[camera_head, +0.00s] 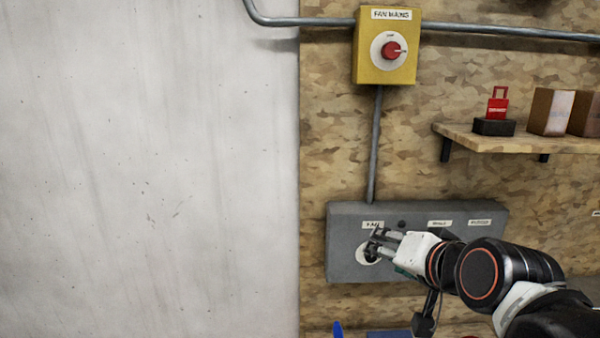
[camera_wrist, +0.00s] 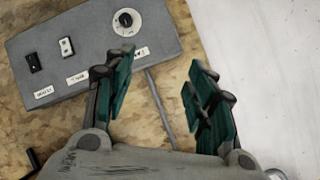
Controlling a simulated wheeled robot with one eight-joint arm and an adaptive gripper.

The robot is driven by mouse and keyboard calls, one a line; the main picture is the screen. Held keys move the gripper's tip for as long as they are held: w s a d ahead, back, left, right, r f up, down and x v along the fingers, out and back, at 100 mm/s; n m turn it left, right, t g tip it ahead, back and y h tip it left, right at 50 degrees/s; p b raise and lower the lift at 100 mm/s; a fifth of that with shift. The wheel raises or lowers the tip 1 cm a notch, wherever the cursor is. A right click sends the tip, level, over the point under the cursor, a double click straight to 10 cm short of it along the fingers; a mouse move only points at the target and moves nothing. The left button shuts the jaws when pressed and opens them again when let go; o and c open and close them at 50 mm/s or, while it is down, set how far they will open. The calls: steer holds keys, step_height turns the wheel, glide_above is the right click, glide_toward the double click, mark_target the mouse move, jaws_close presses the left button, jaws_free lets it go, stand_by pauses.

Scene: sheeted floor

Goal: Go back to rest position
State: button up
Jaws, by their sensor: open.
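My gripper (camera_head: 377,245) is in front of the left end of a grey control box (camera_head: 345,262) on the wall, by its label "FAN". In the wrist view my gripper (camera_wrist: 165,75) is open, with its two green-padded fingers apart and nothing between them. The grey box (camera_wrist: 85,50) shows upper left there, with a black knob (camera_wrist: 126,19) on a white dial beyond the left finger. In the head view the fingers partly cover the white dial (camera_head: 366,254). Whether they touch it cannot be told.
A yellow box (camera_head: 371,72) with a red knob (camera_head: 391,50), labelled "FAN MAINS", is above, joined by a conduit (camera_head: 375,145). The pale wall area at left is clear.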

steer(key=s+d+f+n+g+h+b, duration=0.1)
steer(key=s+f+b, duration=0.4)
steer(key=f, duration=0.8)
steer(key=s+d+f+n+g+h+b, duration=0.1)
steer(key=s+f+n+g+b, duration=0.3)
steer(key=f, duration=0.8)
steer(key=s+d+b, duration=0.1)
steer(key=s+b, duration=0.1)
steer(key=shift+s+d+f, duration=0.3)
steer(key=shift+s+f, duration=0.05)
steer(key=shift+c, duration=0.3)
